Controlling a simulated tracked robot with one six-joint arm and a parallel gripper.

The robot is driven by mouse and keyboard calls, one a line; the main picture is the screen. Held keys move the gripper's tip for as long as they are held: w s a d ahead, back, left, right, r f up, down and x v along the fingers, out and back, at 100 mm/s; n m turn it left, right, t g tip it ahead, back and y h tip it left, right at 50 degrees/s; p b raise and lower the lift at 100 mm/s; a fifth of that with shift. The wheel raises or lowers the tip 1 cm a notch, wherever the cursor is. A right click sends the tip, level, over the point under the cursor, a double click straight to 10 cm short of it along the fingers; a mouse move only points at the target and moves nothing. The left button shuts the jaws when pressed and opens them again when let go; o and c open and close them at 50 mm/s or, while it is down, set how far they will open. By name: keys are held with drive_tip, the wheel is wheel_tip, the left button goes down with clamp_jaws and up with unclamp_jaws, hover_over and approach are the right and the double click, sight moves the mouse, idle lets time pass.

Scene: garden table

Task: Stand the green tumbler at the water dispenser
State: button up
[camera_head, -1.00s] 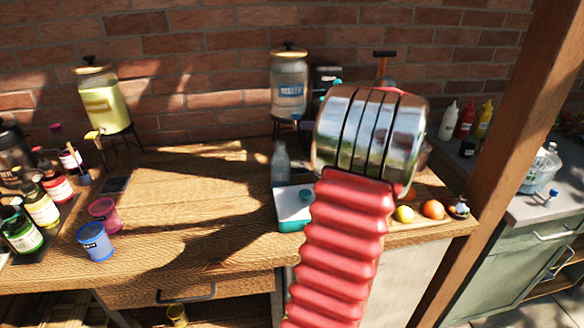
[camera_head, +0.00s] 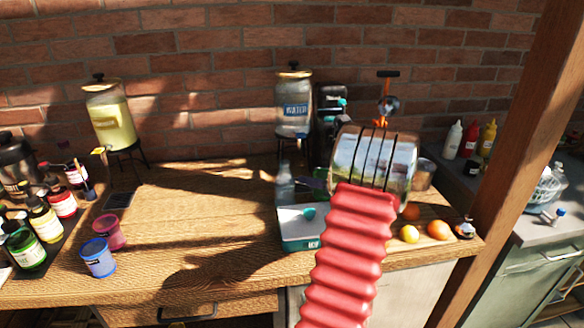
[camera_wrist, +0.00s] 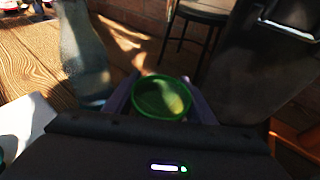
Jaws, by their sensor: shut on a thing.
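The green tumbler (camera_wrist: 162,99) shows in the wrist view, its open mouth towards the camera, between the purple fingers of my gripper (camera_wrist: 161,92). My gripper is shut on it. The water dispenser (camera_head: 293,103), a clear jar labelled WATER with a dark lid knob, stands against the brick wall. A dark legged stand (camera_wrist: 203,13) in the wrist view looks like its base, just beyond the tumbler. I cannot see the tumbler's bottom.
A clear bottle (camera_head: 285,186) stands close left of my gripper, also large in the wrist view (camera_wrist: 83,48). A white and teal box (camera_head: 300,228) lies in front of it. A dark machine (camera_head: 328,118) is right of the dispenser. The table's middle left is clear.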

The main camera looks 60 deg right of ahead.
drive_tip(key=w, duration=0.2)
drive_tip(key=w+d, duration=0.1)
drive_tip(key=w, duration=0.1)
drive_tip(key=w+d, duration=0.1)
drive_tip(key=w, duration=0.1)
drive_tip(key=shift+w+d, duration=0.15)
drive_tip(key=shift+w, duration=0.2)
drive_tip(key=w, duration=0.1)
drive_tip(key=w+d, duration=0.1)
drive_tip(key=w, duration=0.1)
drive_tip(key=shift+w+d, duration=0.1)
drive_tip(key=shift+w, duration=0.2)
drive_tip(key=shift+f, duration=0.6)
drive_tip(key=o, duration=1.1)
drive_tip(key=shift+f, duration=0.1)
drive_tip(key=shift+o, duration=0.2)
